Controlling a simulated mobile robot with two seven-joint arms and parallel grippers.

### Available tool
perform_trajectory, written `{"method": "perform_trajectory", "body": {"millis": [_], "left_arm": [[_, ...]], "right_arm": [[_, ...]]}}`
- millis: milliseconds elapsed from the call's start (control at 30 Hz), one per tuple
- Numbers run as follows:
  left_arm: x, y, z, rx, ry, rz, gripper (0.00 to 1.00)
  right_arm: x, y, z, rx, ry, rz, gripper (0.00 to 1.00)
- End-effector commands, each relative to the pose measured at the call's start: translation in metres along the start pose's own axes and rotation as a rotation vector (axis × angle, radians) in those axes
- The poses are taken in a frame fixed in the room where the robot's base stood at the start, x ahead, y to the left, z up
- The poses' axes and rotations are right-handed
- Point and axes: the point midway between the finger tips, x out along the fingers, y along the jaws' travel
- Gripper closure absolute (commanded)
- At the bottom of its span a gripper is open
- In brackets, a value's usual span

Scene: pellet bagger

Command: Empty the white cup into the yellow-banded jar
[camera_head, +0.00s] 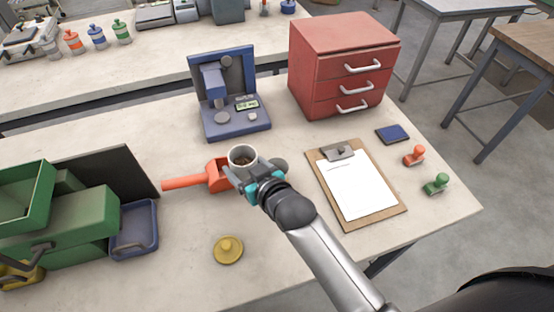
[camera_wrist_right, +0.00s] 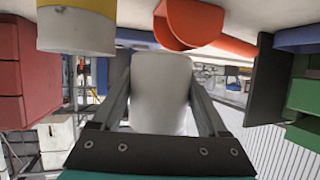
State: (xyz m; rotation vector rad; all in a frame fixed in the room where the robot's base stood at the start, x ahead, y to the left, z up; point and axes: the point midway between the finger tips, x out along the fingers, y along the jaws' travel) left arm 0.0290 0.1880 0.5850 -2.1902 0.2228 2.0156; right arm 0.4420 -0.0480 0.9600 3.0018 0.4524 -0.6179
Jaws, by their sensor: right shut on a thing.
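The white cup (camera_head: 234,152) shows its open mouth in the head view, with brown pellets inside; it looks about upright. My right gripper (camera_head: 247,176) is shut on it, and the wrist view shows the cup (camera_wrist_right: 161,95) between the two fingers. The yellow-banded jar (camera_wrist_right: 75,32) stands beside the cup at the upper left of the wrist view, apart from it. My left gripper is not in view.
An orange scoop (camera_head: 190,182) lies just left of the cup. A yellow lid (camera_head: 228,248) lies nearer the front. A blue machine (camera_head: 228,100) and red drawers (camera_head: 335,70) stand behind. A clipboard (camera_head: 392,208) lies right, and green bins (camera_head: 75,228) stand left.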

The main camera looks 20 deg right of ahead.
Motion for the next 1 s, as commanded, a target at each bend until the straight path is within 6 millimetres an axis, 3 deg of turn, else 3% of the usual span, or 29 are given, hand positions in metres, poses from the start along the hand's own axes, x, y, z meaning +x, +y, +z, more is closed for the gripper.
{"method": "perform_trajectory", "body": {"millis": [200,400,1000], "left_arm": [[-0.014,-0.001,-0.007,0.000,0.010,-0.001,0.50],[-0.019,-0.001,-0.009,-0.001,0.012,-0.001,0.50],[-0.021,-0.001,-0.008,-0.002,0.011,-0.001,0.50]], "right_arm": [[-0.017,-0.025,0.043,-0.005,0.002,-0.001,0.84],[-0.028,-0.037,0.064,-0.012,0.009,0.004,0.84],[-0.030,-0.036,0.065,0.023,0.003,-0.010,0.84]]}}
